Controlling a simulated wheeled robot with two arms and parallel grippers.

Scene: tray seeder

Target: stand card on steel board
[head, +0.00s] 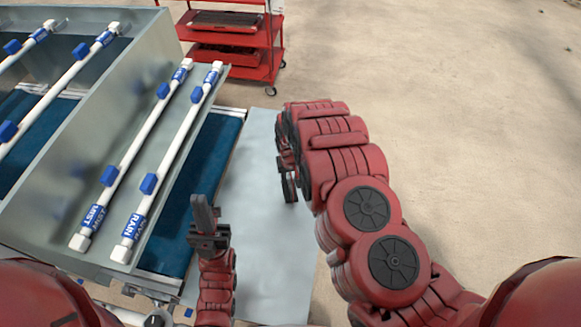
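I cannot make out a card in the head view. A flat, pale grey sheet-like surface (262,255), possibly the steel board, lies right of the machine and under my grippers. My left gripper (205,215) is at the machine's right edge, over the left side of this surface. Its dark fingers point up the picture and overlap, so I cannot tell whether they are open or hold anything. My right gripper (289,187) is over the upper right edge of the surface. My own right arm partly hides it, and its fingertips are not clear.
The grey metal machine (108,120) fills the left, with white pipes (172,165) labelled MIST and RAIN and fitted with blue clips. A dark blue belt (208,160) runs beside them. A red cart (232,45) stands at the back. The sandy floor on the right is clear.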

